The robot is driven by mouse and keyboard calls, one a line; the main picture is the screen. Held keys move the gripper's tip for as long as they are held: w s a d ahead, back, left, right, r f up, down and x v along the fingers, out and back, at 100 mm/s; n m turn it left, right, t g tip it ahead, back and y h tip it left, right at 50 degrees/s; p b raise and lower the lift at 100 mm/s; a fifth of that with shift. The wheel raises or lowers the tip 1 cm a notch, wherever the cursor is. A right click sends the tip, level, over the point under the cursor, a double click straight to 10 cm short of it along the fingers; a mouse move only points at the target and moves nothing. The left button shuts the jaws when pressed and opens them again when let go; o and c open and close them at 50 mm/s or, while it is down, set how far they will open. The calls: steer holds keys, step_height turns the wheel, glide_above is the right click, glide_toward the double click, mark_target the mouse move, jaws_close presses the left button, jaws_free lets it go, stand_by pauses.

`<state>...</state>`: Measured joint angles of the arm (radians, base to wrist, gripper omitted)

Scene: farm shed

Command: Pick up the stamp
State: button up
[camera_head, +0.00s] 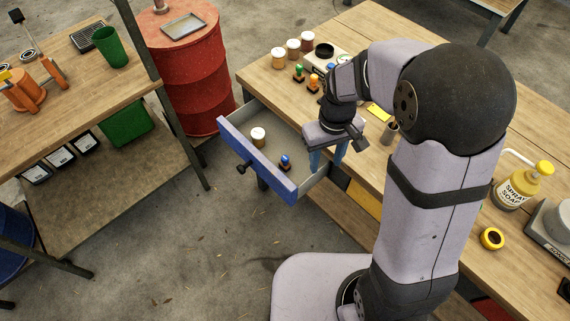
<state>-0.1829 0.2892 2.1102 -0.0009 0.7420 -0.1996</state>
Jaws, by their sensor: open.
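A stamp (285,162) with a blue handle and dark base stands in the open drawer (272,175), near its front right corner. On the table, a green-handled stamp (299,73) and an orange-handled stamp (313,83) stand side by side. A small blue-topped object, partly behind my arm, stands near them. My gripper (327,162) points down at the drawer's right side, its two blue fingers apart. It is to the right of the blue stamp, with nothing visible between the fingers. The fingertips' height above the drawer is hard to tell.
A light round container (258,136) stands in the drawer, left of the stamp. Several similar containers and a black ring (324,50) stand on the table (354,28). A yellow spray bottle (522,185) stands at right. A red barrel (185,75) stands left of the table.

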mark_target(285, 158)
steer(key=w+a+f+n, duration=0.1)
steer(key=w+a+f, duration=0.2)
steer(key=w+a+f+n, duration=0.2)
steer(key=a, duration=0.2)
steer(key=w+a+f+n+b, duration=0.1)
steer(key=w+a+f, duration=0.2)
steer(key=shift+w+a+f+n, duration=0.3)
steer(key=shift+w+a, duration=0.05)
steer(key=shift+w+f+p, duration=0.15)
steer(key=shift+f+p, duration=1.1)
steer(key=shift+f, duration=2.4)
steer(key=shift+d, duration=0.1)
jaws_close()
